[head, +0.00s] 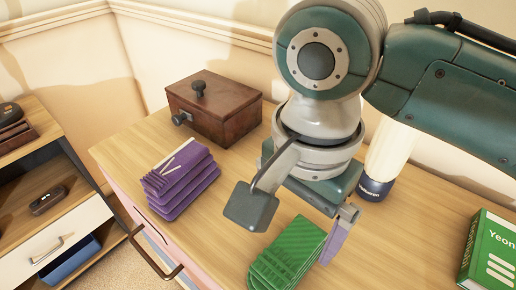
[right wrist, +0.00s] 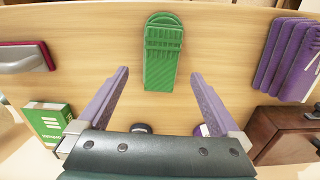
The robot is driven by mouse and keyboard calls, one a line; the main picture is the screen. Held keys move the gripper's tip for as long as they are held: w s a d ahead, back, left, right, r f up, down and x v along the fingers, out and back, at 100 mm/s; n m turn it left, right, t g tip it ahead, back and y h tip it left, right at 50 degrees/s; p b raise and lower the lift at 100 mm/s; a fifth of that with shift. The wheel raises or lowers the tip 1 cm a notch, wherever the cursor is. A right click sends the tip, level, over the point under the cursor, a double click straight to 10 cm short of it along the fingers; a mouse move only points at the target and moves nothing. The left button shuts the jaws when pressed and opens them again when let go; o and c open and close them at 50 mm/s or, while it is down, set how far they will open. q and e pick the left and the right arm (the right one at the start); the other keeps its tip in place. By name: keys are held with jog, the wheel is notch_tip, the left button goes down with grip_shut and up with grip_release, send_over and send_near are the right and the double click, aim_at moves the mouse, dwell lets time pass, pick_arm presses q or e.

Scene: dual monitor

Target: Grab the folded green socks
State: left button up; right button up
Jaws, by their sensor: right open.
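The folded green socks (head: 288,252) lie on the wooden dresser top near its front edge in the head view. In the right wrist view the green socks (right wrist: 162,55) lie ahead of the fingers, roughly between their lines. My right gripper (head: 298,222) is open and empty above the dresser, just behind and over the socks. Its two purple-padded fingers (right wrist: 160,78) are spread apart in the right wrist view, and no contact with the socks shows. My left gripper is not in view.
Folded purple socks (head: 182,180) lie left of the green ones. A brown wooden box (head: 213,108) stands behind them. A white bottle (head: 388,158) stands behind my gripper, and a green book (head: 490,252) is at the right. Bare wood surrounds the green socks.

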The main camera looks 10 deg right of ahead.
aim_at(287, 253)
notch_tip(287, 253, down, 2)
jog(key=shift+s+a+f, duration=0.15)
jog(key=shift+f, duration=0.05)
notch_tip(287, 253, down, 5)
jog(key=shift+f+b, duration=0.2)
jog(key=shift+b, duration=0.9)
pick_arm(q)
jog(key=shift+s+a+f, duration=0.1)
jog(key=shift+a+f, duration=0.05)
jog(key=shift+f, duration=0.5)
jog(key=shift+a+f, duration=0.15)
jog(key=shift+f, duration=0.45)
pick_arm(e)
jog(key=c, duration=1.2)
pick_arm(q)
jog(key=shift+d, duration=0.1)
pick_arm(e)
jog(key=shift+o, duration=0.2)
jog(key=shift+r, duration=0.15)
